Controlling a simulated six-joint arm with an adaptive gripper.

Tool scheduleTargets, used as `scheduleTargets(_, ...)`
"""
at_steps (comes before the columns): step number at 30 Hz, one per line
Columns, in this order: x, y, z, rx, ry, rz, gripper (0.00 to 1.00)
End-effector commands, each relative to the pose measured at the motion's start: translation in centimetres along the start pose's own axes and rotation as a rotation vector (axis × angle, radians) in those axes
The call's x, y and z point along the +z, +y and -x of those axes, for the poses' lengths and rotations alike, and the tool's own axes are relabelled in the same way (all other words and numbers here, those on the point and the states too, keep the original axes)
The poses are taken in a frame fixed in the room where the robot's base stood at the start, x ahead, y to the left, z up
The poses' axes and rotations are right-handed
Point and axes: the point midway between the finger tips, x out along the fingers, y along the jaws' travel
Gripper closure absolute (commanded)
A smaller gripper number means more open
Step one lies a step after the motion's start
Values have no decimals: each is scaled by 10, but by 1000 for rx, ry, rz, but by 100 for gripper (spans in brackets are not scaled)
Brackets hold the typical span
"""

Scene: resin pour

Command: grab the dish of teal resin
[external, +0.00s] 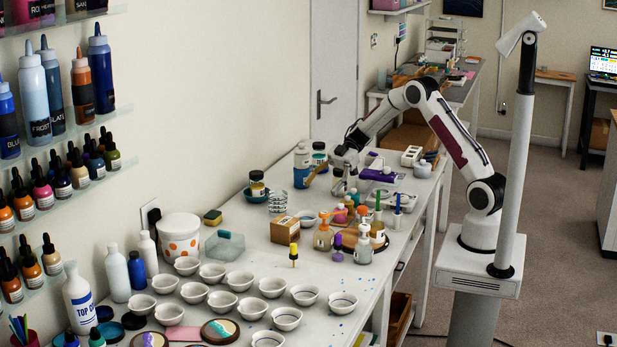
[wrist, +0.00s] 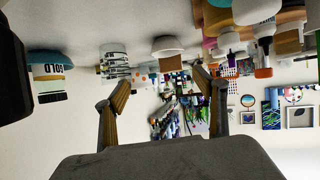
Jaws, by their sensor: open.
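My gripper (external: 322,175) is over the back part of the bench in the external view, with nothing between its fingers. In the wrist view its two tan fingers (wrist: 160,88) stand apart, and the scene appears upside down. A small white dish (wrist: 167,46) shows beyond and between the fingers, a gap away from them; its contents are hidden. It seems to be the white dish (external: 308,218) behind the cardboard box. I cannot tell which dish holds teal resin.
A clear ringed cup (external: 278,201) and a cardboard box (external: 285,230) stand near the white dish. Pump bottles (external: 323,237) crowd the bench to the right. Several empty-looking white dishes (external: 305,294) fill the front.

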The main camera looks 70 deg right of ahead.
Motion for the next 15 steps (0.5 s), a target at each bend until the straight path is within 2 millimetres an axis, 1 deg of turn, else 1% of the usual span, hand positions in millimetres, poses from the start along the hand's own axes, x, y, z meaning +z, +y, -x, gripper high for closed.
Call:
scheduleTargets(3, 9, -9, 0, -46, 7, -17, 29)
scheduleTargets(6, 12, -13, 0, -64, 11, -24, 29)
scheduleTargets(15, 13, -14, 0, -68, 11, -25, 29)
